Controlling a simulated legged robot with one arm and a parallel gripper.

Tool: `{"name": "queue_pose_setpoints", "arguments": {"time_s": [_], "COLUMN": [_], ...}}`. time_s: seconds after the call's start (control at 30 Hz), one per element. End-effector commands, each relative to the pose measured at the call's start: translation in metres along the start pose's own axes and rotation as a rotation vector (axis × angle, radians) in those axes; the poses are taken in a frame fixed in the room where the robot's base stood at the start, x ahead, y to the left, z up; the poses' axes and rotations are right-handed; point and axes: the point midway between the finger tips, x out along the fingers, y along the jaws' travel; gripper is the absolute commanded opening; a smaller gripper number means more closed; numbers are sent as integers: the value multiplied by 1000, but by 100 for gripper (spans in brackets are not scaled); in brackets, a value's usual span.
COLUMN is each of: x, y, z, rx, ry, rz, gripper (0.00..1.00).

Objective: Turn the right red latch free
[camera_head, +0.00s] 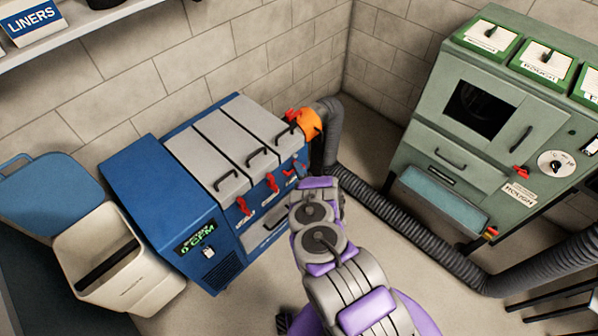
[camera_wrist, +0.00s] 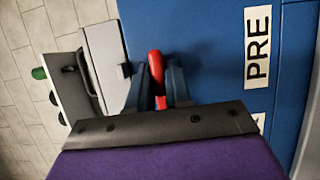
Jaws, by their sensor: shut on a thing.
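The blue unit (camera_head: 215,262) has three grey lids with black handles and red latches down its front. The left latch (camera_head: 243,206) and middle latch (camera_head: 271,182) hang on the front, and the right red latch (camera_head: 301,168) shows in part beside the end of my arm. In the wrist view, my gripper (camera_wrist: 156,76) has its two dark fingers on either side of a red latch (camera_wrist: 156,66) against the blue panel, shut on it. My arm hides my gripper in the head view.
An orange fitting (camera_head: 308,123) joins a grey hose (camera_head: 400,212) behind the unit, and the hose runs along the floor to the right. A green cabinet (camera_head: 470,130) stands right. A white bin (camera_head: 118,265) stands left. A "PRE" label (camera_wrist: 257,47) is beside the latch.

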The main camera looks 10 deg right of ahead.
Motion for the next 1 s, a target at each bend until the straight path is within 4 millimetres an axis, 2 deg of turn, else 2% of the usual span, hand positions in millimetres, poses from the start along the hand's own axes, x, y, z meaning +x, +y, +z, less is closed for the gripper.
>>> {"name": "queue_pose_setpoints", "arguments": {"time_s": [0.03,0.43,0.47,0.63,1.0], "x": [-2,-2,-2,-2,-7], "y": [-5,-5,-5,-4,-2], "z": [-2,-3,-3,-2,-1], "rx": [-3,-8,-8,-8,-9], "ry": [4,5,5,4,2], "rz": [-9,-9,-9,-7,-3], "gripper": [0,0,20,36,38]}}
